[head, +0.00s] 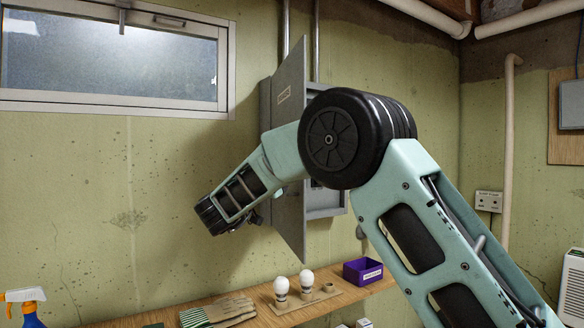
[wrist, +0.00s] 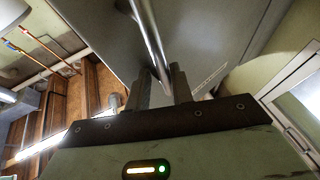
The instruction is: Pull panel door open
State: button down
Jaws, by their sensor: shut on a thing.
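The grey panel door (head: 291,100) is on the wall-mounted metal box (head: 328,205) in the head view. It stands swung out from the box, so part of the box shows to its right. In the wrist view the door (wrist: 205,35) fills the upper middle, with a round metal bar handle (wrist: 148,35) across it. My gripper (wrist: 162,78) is shut on this handle, with one finger on each side of the bar. In the head view my arm crosses in front of the door and its wrist is left of it; the fingers cannot be made out there.
A wooden shelf (head: 375,287) runs below the box. It bears gloves (head: 232,308), two light bulbs (head: 306,280) and a purple bin (head: 362,271). A spray bottle (head: 27,306) stands at lower left. A window (head: 115,60) is at upper left. The wall left of the door is clear.

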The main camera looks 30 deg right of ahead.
jog(key=shift+w+a+r+t, duration=0.15)
jog(key=shift+w+r+t, duration=0.15)
jog(key=shift+w+r, duration=0.1)
jog(key=shift+s, duration=0.1)
jog(key=c, duration=1.6)
grip_release()
jog(key=shift+o, duration=0.5)
jog(key=shift+w+f, duration=0.15)
jog(key=shift+w, duration=0.15)
jog(key=shift+s, duration=0.1)
jog(key=b+v, duration=0.4)
jog(key=v, duration=1.3)
jog(key=shift+a+f+b, duration=0.15)
jog(key=shift+f+b, duration=0.05)
jog(key=shift+b, duration=0.15)
